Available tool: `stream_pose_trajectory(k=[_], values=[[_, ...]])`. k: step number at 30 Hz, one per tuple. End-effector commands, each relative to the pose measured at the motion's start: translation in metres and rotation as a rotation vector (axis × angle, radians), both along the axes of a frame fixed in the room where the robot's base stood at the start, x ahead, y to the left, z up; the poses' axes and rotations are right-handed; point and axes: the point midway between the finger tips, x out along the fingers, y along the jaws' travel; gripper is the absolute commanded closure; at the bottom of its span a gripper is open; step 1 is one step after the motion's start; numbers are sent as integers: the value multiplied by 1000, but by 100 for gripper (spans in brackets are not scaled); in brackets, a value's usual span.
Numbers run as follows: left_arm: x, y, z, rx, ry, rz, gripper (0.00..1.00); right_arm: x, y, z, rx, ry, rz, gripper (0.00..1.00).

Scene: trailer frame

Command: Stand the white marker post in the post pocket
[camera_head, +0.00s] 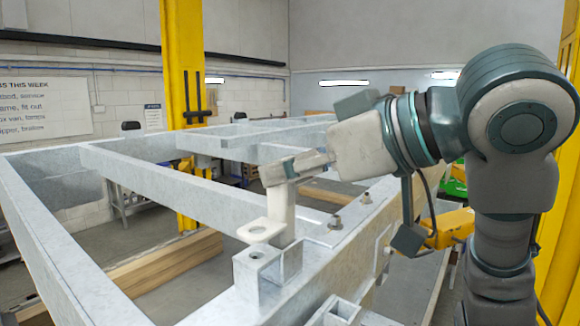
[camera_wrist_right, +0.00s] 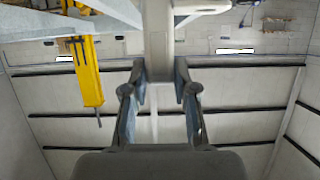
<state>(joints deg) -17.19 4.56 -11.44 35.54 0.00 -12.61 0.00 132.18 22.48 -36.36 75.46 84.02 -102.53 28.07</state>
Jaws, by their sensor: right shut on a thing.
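The white marker post (camera_head: 281,212) stands roughly upright in the head view, below my right gripper (camera_head: 296,166). My right gripper is shut on its upper part. In the right wrist view the post (camera_wrist_right: 159,40) runs up from between the fingertips of the gripper (camera_wrist_right: 159,82). A square, open-topped metal pocket (camera_head: 256,271) sits on the grey frame just in front of the post's lower end. My left gripper is out of view.
The grey trailer frame (camera_head: 150,181) has long rails and open gaps. Two bolts (camera_head: 335,222) stick up from the rail right of the post. Another square tube end (camera_head: 337,311) is at the near edge. A yellow column (camera_head: 183,100) stands behind.

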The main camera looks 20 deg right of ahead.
Motion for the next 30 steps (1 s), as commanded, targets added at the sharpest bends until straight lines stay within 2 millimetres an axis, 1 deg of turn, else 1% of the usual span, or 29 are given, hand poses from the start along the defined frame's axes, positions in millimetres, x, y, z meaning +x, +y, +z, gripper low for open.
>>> stream_pose_trajectory(k=[23, 24, 26, 27, 30], values=[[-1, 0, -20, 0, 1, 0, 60, 0, 0, -24, 1, -2, 0, 100], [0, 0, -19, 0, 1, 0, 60, 0, 0, -23, 1, -2, 0, 63], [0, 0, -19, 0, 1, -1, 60, 0, 0, -22, 1, -2, 0, 48], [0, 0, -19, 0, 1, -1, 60, 0, 0, -22, 1, -2, 0, 43], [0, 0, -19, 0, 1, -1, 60, 0, 0, -22, 1, -1, 0, 43]])
